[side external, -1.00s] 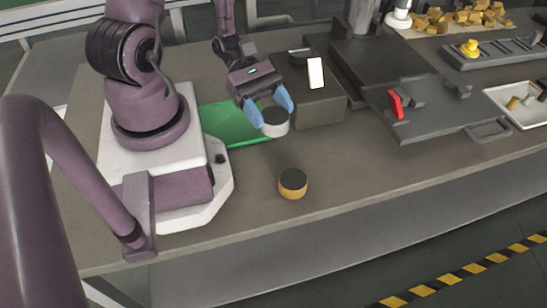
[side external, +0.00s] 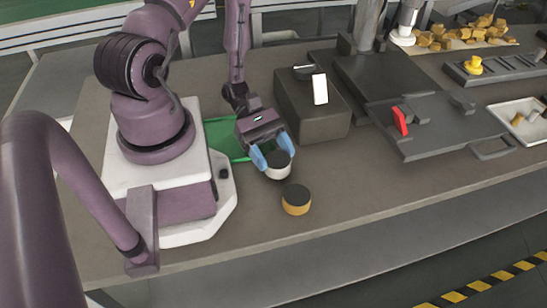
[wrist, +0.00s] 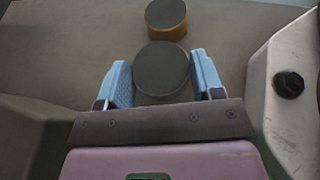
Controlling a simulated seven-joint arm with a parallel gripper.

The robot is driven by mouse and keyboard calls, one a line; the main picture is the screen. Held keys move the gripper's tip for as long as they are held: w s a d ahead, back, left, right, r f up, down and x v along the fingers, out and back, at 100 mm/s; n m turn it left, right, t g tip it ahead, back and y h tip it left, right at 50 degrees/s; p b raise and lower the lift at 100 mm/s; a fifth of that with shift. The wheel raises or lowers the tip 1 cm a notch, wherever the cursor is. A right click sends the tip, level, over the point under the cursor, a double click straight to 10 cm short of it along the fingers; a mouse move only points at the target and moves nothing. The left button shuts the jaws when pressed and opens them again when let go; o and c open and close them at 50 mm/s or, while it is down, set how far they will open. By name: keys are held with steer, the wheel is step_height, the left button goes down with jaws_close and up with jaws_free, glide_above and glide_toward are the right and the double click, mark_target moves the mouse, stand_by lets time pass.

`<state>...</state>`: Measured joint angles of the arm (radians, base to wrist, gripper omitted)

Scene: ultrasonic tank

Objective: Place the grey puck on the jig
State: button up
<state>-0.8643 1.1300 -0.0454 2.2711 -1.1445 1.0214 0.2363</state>
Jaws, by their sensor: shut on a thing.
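My gripper (side external: 272,162) is shut on the grey puck (side external: 279,170), which has pale sides and a dark top. In the wrist view the grey puck (wrist: 161,70) sits between the two blue fingers (wrist: 163,82). Whether it touches the table is unclear. A yellow-sided puck with a dark top (side external: 296,202) stands on the table just beyond it, apart in the side view; it also shows in the wrist view (wrist: 166,30). A dark plate with a red clamp-like piece (side external: 440,140), at the right, looks like the jig, though I cannot be sure.
A dark box (side external: 312,115) with a white panel stands behind my gripper to the right. A green mat (side external: 222,138) lies to its left. A white tray (side external: 540,132) with small parts is at the far right. The table front right of the yellow puck is clear.

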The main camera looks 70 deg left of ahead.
steer(key=shift+f, duration=0.85)
steer(key=shift+f, duration=0.1)
steer(key=o, duration=1)
steer(key=shift+o, duration=0.2)
